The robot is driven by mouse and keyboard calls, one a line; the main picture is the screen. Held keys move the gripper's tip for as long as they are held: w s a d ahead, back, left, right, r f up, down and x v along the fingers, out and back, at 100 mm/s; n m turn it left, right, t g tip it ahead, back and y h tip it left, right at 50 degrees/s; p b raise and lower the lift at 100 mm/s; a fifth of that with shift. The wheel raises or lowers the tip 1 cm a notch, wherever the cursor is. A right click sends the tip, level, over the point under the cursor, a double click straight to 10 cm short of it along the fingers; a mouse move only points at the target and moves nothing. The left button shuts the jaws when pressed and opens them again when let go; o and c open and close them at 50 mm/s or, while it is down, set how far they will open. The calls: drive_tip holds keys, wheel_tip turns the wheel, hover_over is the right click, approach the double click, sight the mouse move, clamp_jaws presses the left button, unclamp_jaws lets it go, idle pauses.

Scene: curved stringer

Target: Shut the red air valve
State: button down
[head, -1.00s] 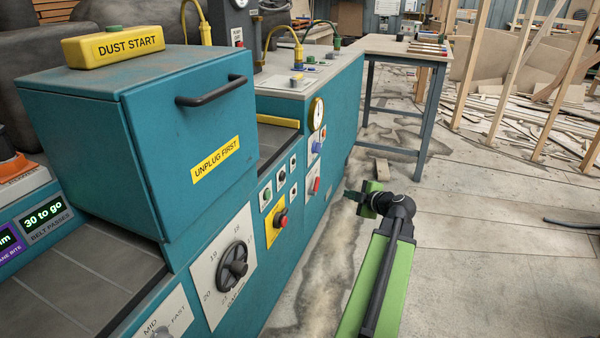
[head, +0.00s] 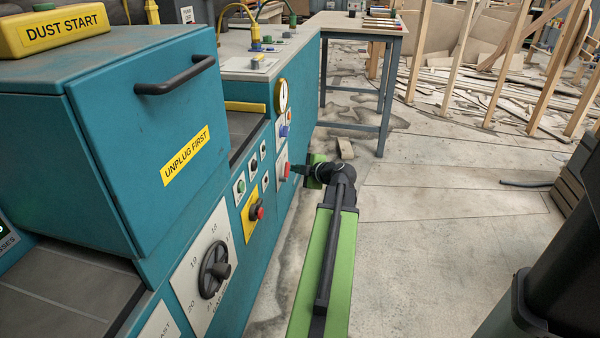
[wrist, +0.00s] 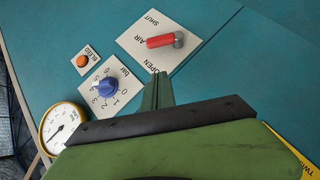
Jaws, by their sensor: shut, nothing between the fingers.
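The red air valve (wrist: 162,41) is a red lever on a grey pivot, mounted on a white plate marked AIR, SHUT and OPEN. In the wrist view the lever points left towards the word AIR, between SHUT and OPEN. In the head view the valve (head: 286,170) is a small red spot on the teal machine's side. My gripper (wrist: 159,76) is shut and empty. Its dark green fingertips show just below the plate's lower edge in the wrist view, apart from the lever. In the head view my gripper (head: 292,168) is beside the valve, close to the panel.
A blue bar knob (wrist: 107,88), an orange BLEED button (wrist: 82,61) and a round gauge (wrist: 62,126) sit near the valve. A red knob on a yellow plate (head: 257,212) is nearer in the head view.

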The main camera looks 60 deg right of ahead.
sight(288, 168)
drive_tip(key=w+d+f+b, duration=0.3)
drive_tip(key=w+d+f, duration=0.1)
drive_tip(key=w+d, duration=0.1)
drive_tip(key=shift+w+f+b, duration=0.25)
drive_tip(key=shift+w+b, duration=0.15)
